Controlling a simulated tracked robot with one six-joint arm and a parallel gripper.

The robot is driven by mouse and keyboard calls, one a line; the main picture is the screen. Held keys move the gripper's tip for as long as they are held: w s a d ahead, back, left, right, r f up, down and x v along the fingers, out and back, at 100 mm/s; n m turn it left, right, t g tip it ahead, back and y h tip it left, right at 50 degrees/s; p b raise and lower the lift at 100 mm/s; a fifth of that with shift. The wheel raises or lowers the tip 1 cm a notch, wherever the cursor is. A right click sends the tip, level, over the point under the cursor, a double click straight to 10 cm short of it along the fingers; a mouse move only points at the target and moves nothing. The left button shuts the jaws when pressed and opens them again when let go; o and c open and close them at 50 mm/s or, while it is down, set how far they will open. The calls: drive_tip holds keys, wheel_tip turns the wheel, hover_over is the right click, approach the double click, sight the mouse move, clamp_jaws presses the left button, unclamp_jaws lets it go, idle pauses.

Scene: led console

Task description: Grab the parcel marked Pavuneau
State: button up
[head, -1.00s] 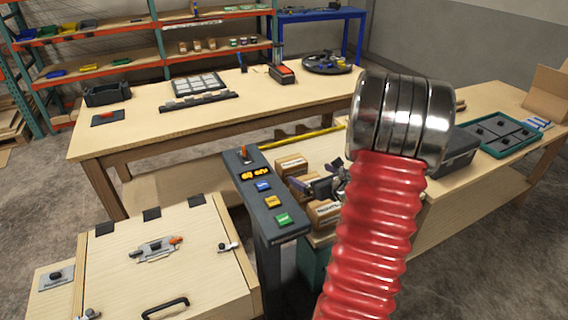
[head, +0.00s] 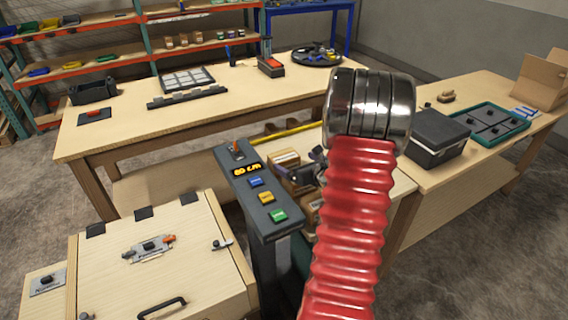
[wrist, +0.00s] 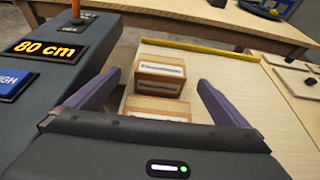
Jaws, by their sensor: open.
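Two brown cardboard parcels stand one behind the other in the wrist view: a farther parcel (wrist: 160,78) and a nearer parcel (wrist: 157,108). Each has a white label with dark print too small to read, so I cannot tell which is marked Pavuneau. My gripper (wrist: 158,77) is open, its two purple-grey fingers on either side of the parcels in the picture, with nothing held. The gripper body hides the lower part of the nearer parcel. In the head view the farther parcel (head: 285,158) shows beside the console, and my red arm hides much of the area.
A dark console (head: 255,190) with an "80 cm" display and coloured buttons stands close left of the parcels; it also fills the left of the wrist view (wrist: 55,65). A yellow strip (wrist: 200,47) runs behind them. A dark case (head: 437,138) stands on the right bench.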

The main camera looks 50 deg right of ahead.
sight(284, 156)
drive_tip(key=shift+x, duration=1.95)
drive_tip(key=shift+x, duration=2.6)
drive_tip(key=shift+s+d, duration=0.1)
drive_tip(key=shift+d, duration=0.05)
drive_tip(key=shift+c, duration=0.5)
drive_tip(key=c, duration=1.1)
